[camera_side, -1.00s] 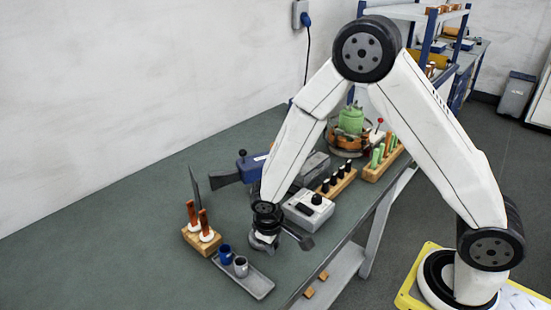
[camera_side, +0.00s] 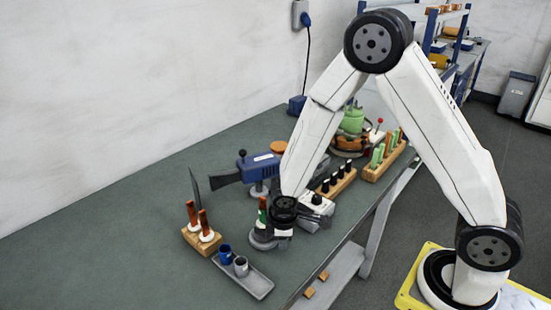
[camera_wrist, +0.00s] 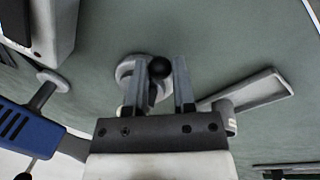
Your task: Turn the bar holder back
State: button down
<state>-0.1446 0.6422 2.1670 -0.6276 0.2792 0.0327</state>
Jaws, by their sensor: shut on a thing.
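The bar holder's round grey base (camera_side: 262,241) stands on the bench, partly hidden by my wrist. An upright green and dark piece with a reddish top (camera_side: 262,211) shows just left of my wrist; I cannot tell how it joins the base. My gripper (camera_side: 283,231) is low over the right side of the holder. In the wrist view, the fingers of my gripper (camera_wrist: 163,65) stand on either side of the holder's black ball knob (camera_wrist: 160,67) and are shut on it. The pale round base (camera_wrist: 126,72) lies behind the left finger.
A grey tray (camera_side: 258,287) with a blue cup (camera_side: 225,254) and a grey cup (camera_side: 241,266) lies in front. A wooden block (camera_side: 196,239) with copper-coloured pieces is left. A blue tool (camera_side: 258,167) stands behind; a white box (camera_side: 315,212) is close right.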

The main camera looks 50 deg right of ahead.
jog(key=shift+w+d+n+t+y, duration=0.2)
jog(key=shift+d+n, duration=0.35)
jog(key=shift+n, duration=0.45)
jog(key=shift+w+d+n+t+y, duration=0.15)
jog(key=shift+d+n, duration=0.35)
jog(key=shift+n, duration=0.5)
jog(key=shift+w+d+n+y, duration=0.1)
jog(key=shift+w+d+n, duration=0.2)
jog(key=shift+n, duration=0.45)
jog(key=shift+w+d+n+y, duration=0.15)
jog(key=shift+d+n, duration=0.15)
jog(key=shift+n, duration=0.4)
jog(key=shift+w+d+n+y, duration=0.1)
jog(key=shift+w+d+n, duration=0.2)
jog(key=shift+n, duration=0.45)
jog(key=shift+w+d+n+y, duration=0.25)
jog(key=shift+w+n, duration=0.25)
jog(key=shift+n, duration=0.6)
jog(key=shift+w+d+n+y, duration=0.15)
jog(key=shift+w+d+n, duration=0.25)
jog(key=shift+n, duration=0.7)
jog(key=shift+w+d+n+y, duration=0.15)
jog(key=shift+w+n, duration=0.3)
jog(key=shift+n, duration=0.4)
jog(key=shift+w+n+y, duration=0.15)
jog(key=shift+w+n, duration=0.3)
jog(key=shift+n, duration=0.4)
jog(key=shift+w+n, duration=0.1)
jog(key=shift+n, duration=0.2)
